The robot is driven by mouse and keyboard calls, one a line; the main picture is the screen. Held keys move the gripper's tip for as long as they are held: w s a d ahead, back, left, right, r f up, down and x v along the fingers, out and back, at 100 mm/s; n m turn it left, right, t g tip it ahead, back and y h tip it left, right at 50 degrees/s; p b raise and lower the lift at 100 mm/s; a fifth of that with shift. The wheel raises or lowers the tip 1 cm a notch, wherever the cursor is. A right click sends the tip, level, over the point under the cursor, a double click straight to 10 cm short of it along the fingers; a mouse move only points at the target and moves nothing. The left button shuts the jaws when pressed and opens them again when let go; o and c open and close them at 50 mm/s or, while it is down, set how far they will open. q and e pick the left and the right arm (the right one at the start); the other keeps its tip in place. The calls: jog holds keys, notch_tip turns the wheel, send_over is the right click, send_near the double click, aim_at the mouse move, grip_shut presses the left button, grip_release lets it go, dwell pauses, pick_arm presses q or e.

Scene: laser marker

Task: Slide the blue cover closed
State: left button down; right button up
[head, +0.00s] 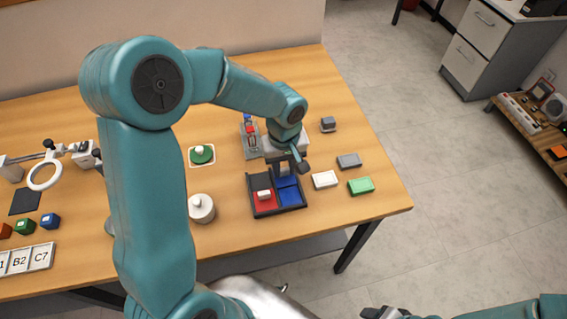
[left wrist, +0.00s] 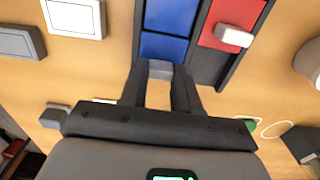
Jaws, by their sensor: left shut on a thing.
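A dark tray (head: 278,211) near the table's front edge has a red lane and a blue lane side by side. In the blue lane, the blue cover (left wrist: 163,47) lies below another blue panel (left wrist: 170,15) in the left wrist view, with a dark line between. My left gripper (left wrist: 158,72) is shut on the cover's small grey handle (left wrist: 160,67). In the head view this gripper (head: 286,172) is at the lane's far end, partly hiding it. The red cover (head: 263,203) has a white handle (head: 264,194). My right gripper (head: 380,313) shows only partly at the bottom edge.
White (head: 325,180), grey (head: 349,161) and green (head: 361,186) blocks lie right of the tray. A white round container (head: 201,208) stands to its left. A grey device (head: 250,140) stands behind it. A green round piece (head: 202,155) sits further left.

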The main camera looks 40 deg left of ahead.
pick_arm(q)
jog(key=s+d+b, duration=0.1)
jog(key=d, duration=0.1)
jog(key=s+d+b, duration=0.2)
jog(key=shift+s, duration=0.1)
jog(key=shift+s+d, duration=0.2)
jog(key=shift+r, duration=0.1)
jog(key=c, duration=1.1)
grip_release()
jog(key=o, duration=0.3)
jog(key=shift+s+d, duration=0.1)
jog(key=shift+s+r, duration=0.1)
jog(key=shift+w+r, duration=0.1)
jog(key=shift+w, duration=0.1)
notch_tip(320, 180, up, 16)
jog(key=p, duration=0.1)
jog(key=shift+s, duration=0.15)
